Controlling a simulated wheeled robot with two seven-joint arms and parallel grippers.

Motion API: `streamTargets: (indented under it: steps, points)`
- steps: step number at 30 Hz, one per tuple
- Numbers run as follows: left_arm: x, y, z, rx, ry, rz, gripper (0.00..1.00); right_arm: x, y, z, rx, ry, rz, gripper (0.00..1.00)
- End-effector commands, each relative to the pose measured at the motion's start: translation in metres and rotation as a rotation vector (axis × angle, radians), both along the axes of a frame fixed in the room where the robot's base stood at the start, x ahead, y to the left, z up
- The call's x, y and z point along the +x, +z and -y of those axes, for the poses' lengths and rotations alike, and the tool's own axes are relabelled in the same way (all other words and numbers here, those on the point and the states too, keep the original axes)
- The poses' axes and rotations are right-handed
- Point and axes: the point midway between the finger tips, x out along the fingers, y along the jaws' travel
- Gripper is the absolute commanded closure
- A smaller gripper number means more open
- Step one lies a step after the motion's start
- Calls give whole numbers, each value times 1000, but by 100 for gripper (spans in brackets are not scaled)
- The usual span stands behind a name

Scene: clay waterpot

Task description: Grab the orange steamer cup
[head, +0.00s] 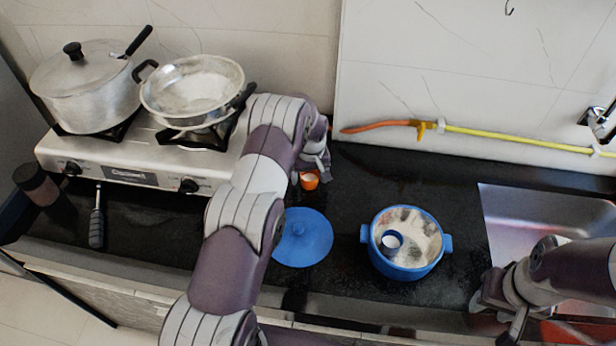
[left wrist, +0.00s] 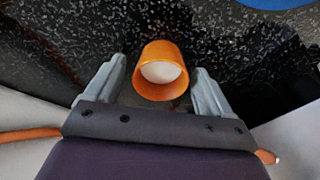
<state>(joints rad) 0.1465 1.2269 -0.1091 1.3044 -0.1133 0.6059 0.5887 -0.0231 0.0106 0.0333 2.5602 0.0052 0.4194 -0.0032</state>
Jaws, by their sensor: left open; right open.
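The orange steamer cup (head: 309,181) stands on the black counter just right of the stove, partly hidden by my left arm in the head view. In the left wrist view the orange cup (left wrist: 160,72) shows a pale round inside and sits between the two open fingers of my left gripper (left wrist: 155,88). Gaps show between the cup and both fingers. My left gripper (head: 318,160) is at the cup, mostly hidden by its own wrist in the head view. My right gripper (head: 497,308) is at the lower right, away from the cup; its fingers are partly out of frame.
A blue lid (head: 303,238) lies on the counter in front of the cup. A blue pot (head: 405,262) holds pale contents and a small white-and-blue cup (head: 391,240). The stove (head: 140,165) carries two metal pans. A sink (head: 540,215) is at right. An orange-yellow hose (head: 500,136) runs along the wall.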

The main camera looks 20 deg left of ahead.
Motion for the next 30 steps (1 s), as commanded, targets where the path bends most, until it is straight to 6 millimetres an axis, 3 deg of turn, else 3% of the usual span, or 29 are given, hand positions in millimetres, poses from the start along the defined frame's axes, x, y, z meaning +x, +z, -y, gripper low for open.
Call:
streamTargets:
  steps: [2, 6, 7, 20, 23, 28, 30]
  points:
    - [0, 0, 0, 0, 0, 0, 21, 0, 0, 0, 0, 0, 0, 57]
    - [-1, 1, 0, 0, 0, 1, 66, 0, 0, 0, 0, 0, 0, 57]
    - [-1, 1, 0, -1, 0, 2, 71, 0, 0, 0, 0, 0, 0, 57]
    - [0, 3, 0, 0, 0, 1, 72, 0, -1, 0, 0, 0, 0, 57]
    - [0, 10, 0, 0, 0, 3, 72, 0, -5, 0, 0, 0, 0, 57]
    - [0, 41, -1, 0, 1, 5, 72, 0, -15, 0, 0, 0, 0, 57]
    - [2, 49, 15, -1, -4, 5, 72, 0, -19, 0, 0, 0, 0, 57]
